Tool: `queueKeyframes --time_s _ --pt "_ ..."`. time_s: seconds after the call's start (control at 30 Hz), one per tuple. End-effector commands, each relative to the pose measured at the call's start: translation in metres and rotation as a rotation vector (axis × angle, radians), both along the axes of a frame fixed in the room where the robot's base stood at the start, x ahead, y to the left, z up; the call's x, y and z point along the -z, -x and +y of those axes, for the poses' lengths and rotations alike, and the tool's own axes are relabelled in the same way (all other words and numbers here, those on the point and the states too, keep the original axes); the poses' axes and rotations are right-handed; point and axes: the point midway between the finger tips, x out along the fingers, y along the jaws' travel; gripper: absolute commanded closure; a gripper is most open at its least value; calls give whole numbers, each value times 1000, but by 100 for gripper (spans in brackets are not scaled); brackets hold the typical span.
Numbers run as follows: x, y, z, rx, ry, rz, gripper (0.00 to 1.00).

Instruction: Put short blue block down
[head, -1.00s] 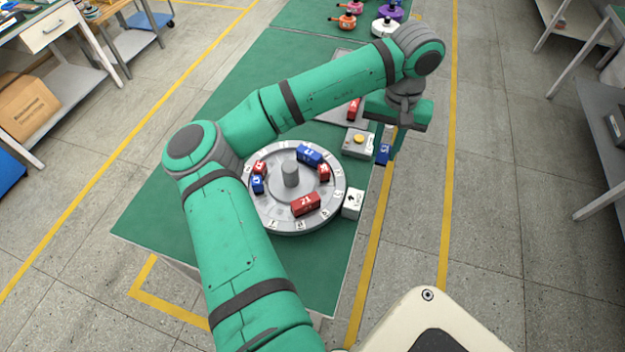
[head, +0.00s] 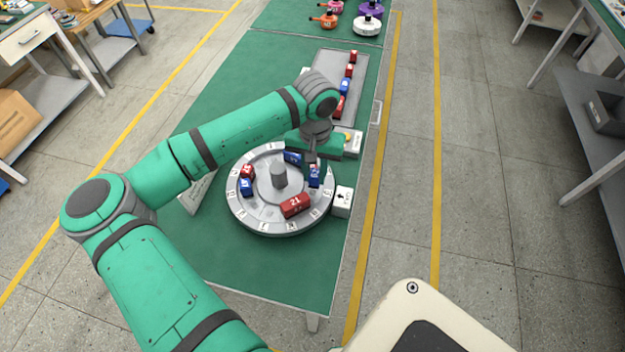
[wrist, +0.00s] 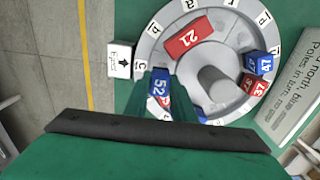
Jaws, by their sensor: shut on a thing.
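My gripper (head: 312,162) is over the right side of the grey round turntable (head: 245,215). It is shut on a short blue block (head: 314,178), numbered 52 in the wrist view (wrist: 160,84), with green fingers on either side. A longer red block 21 (head: 295,205) lies on the turntable, also in the wrist view (wrist: 187,37). Another blue block (head: 293,158) is partly hidden by my gripper.
A short red block (head: 247,171) and blue block (head: 246,187) sit at the turntable's left. A white arrow cube (head: 342,201) stands at its right edge. A box with a button (head: 352,142) and a grey tray (head: 325,62) with several blocks are behind. The front table is clear.

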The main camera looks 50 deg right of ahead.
Motion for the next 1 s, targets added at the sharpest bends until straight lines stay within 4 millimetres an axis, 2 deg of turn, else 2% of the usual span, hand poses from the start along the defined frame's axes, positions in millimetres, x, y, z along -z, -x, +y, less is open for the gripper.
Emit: queueKeyframes --time_s 0.07,0.3,0.67,0.7,0.77,1.0 --pt "6 -4 5 -2 -1 0 100" --pt "36 -4 4 1 0 -1 100" --pt "39 -3 4 0 0 1 100" --pt "40 -3 4 0 -1 0 72" --pt "39 -3 4 0 -1 0 58" --pt "39 -3 4 0 -1 0 58"
